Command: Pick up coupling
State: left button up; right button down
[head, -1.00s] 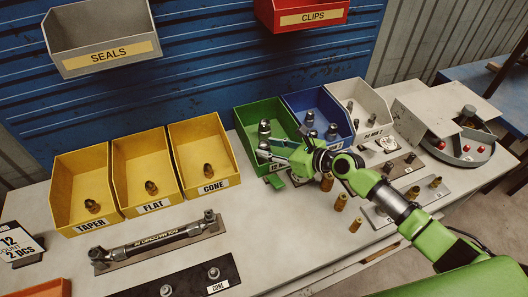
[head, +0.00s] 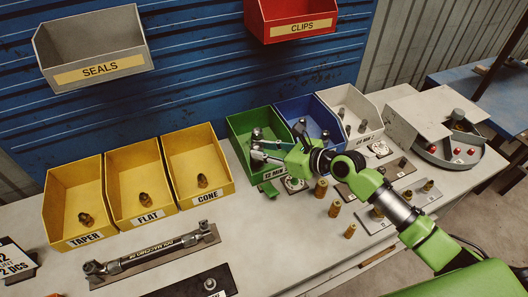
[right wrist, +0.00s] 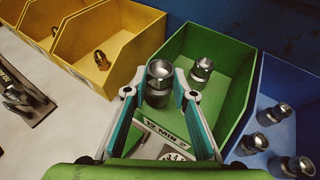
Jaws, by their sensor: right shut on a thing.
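My right gripper (head: 258,151) is at the front of the green bin (head: 233,127) in the head view. In the right wrist view its two fingers (right wrist: 161,90) are shut on a grey metal coupling (right wrist: 159,70), which stands roughly upright between the fingertips. A second grey coupling (right wrist: 202,70) lies in the green bin behind it, to the right; it is apart from the fingers. The fingers partly cover the held coupling in the head view. I cannot tell whether it touches the bin floor. My left gripper is not in view.
A blue bin (head: 335,112) with several metal fittings adjoins the green bin on the right. Yellow bins (head: 71,178) stand to the left. Brass fittings (head: 334,209) stand on the table in front, below my right arm. A hose assembly (head: 150,250) lies at the front left.

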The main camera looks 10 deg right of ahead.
jog(key=s+a+r, duration=0.2)
jog(key=s+r, duration=0.6)
jog(key=s, duration=0.4)
jog(key=shift+s, duration=0.1)
